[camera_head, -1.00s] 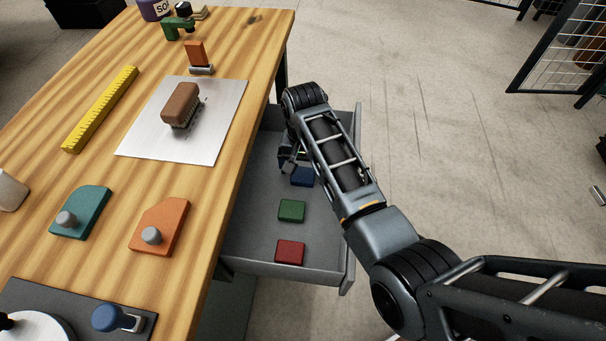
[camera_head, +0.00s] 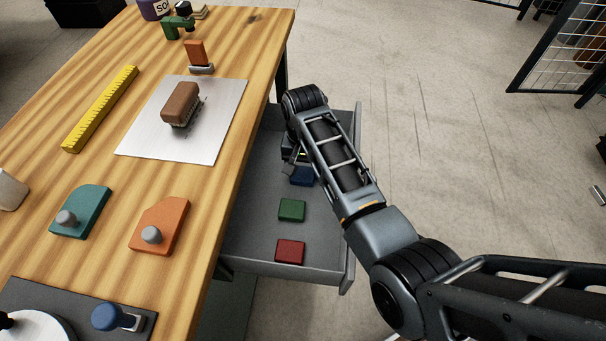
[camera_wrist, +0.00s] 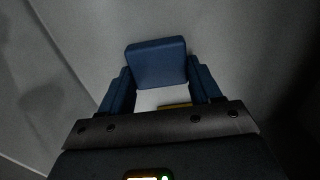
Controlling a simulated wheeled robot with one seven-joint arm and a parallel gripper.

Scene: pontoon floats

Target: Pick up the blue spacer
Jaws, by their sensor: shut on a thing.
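The blue spacer (camera_head: 302,178) is a small block in the open drawer, toward its far end. In the head view, my forearm and gripper partly cover it. My gripper (camera_head: 292,162) reaches down into the drawer at the spacer. In the wrist view, the blue spacer (camera_wrist: 156,62) sits between the tips of my gripper (camera_wrist: 160,78), one bluish finger on each side. The gripper is shut on it. I cannot tell any gap between the spacer and the drawer floor.
The grey drawer (camera_head: 262,228) also holds a green block (camera_head: 291,210) and a red block (camera_head: 290,251), nearer the front. The wooden tabletop (camera_head: 215,190) borders it on the left. Open floor (camera_head: 440,130) lies to the right.

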